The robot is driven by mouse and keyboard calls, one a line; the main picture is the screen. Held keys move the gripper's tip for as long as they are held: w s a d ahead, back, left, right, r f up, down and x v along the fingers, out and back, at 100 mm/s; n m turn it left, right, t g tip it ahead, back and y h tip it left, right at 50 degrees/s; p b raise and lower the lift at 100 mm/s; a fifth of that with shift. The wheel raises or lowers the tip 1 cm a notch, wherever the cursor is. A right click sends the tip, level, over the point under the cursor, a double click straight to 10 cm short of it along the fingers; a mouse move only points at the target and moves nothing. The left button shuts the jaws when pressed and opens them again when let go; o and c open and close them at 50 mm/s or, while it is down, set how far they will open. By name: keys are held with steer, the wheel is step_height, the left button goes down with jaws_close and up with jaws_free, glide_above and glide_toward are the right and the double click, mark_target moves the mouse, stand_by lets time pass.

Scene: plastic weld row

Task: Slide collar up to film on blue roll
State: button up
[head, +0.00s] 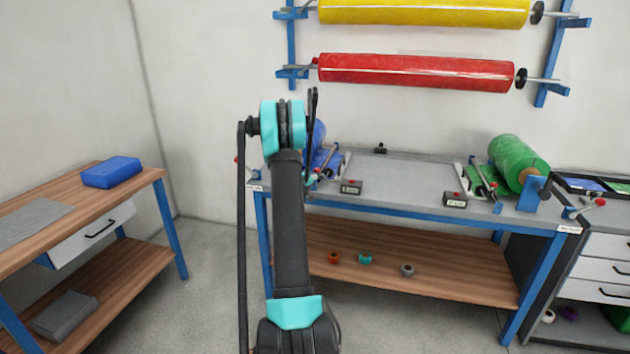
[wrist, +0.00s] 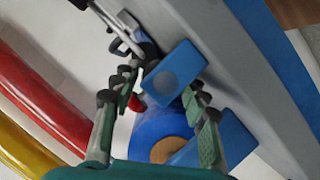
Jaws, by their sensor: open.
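The blue roll (wrist: 160,125) lies between and beyond my fingers in the wrist view, its brown core end (wrist: 167,150) facing me. In the head view the roll (head: 318,135) is mostly hidden behind my arm at the left of the bench. My gripper (wrist: 160,82) is open, with a green-padded finger on each side of the view. A blue bracket plate (wrist: 175,72) with a round mark shows between the fingertips. I cannot make out the collar on the blue roll for certain.
A red knob (wrist: 137,103) shows by the left finger. The green roll (head: 512,160) is at the bench's right end. Red (head: 415,72) and yellow (head: 425,12) rolls hang on the wall. Several rings lie on the lower shelf (head: 440,275). The bench middle (head: 395,170) is mostly clear.

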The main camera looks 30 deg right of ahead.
jaws_close()
stand_by(0.3)
steer(key=shift+d, duration=0.1)
steer(key=shift+w+d, duration=0.95)
steer(key=shift+d, duration=0.1)
jaws_free()
steer(key=shift+a, duration=0.15)
steer(key=v, duration=1.2)
